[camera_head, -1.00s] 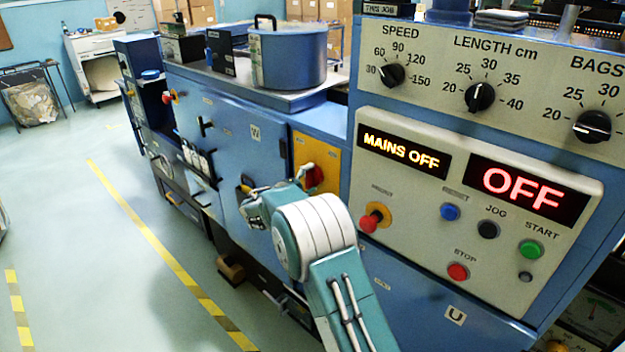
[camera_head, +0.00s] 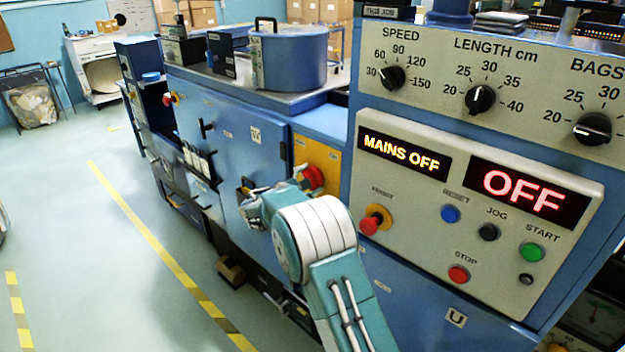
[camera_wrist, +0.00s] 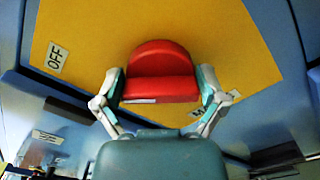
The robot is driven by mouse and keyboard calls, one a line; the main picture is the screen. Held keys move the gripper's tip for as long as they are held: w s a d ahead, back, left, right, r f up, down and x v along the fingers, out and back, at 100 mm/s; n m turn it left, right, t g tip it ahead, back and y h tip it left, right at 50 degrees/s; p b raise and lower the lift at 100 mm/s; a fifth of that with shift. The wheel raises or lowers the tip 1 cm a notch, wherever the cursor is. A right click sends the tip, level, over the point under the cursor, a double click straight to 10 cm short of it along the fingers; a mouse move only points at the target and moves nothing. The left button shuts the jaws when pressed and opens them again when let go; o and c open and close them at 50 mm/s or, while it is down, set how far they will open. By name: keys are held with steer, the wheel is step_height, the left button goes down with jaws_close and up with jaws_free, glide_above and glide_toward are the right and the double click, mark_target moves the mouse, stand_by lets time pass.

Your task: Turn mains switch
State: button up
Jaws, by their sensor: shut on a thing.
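The red mains switch (camera_wrist: 160,80) sits on a yellow plate (camera_wrist: 240,45) in the wrist view, with an OFF label (camera_wrist: 56,57) at the left and a partly hidden label (camera_wrist: 197,110) at the lower right. My gripper (camera_wrist: 161,88) is shut on the red switch, one finger at each side of its handle. In the head view the switch (camera_head: 313,178) shows beside my wrist on the yellow plate (camera_head: 318,156), and my arm hides part of it. The panel's displays read MAINS OFF (camera_head: 405,156) and OFF (camera_head: 528,191).
A blue cabinet door (camera_head: 235,145) lies left of the switch. The control panel (camera_head: 480,245) with a red knob (camera_head: 372,222), several buttons and dials stands close on the right. A blue pot (camera_head: 290,58) sits on the machine top. Floor at the left is open.

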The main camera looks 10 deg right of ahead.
steer(key=shift+a+f, duration=0.35)
steer(key=shift+f, duration=0.2)
steer(key=o, duration=0.8)
steer(key=shift+a+r, duration=0.1)
steer(key=shift+a, duration=0.05)
steer(key=shift+r, duration=0.15)
steer(key=v, duration=1.2)
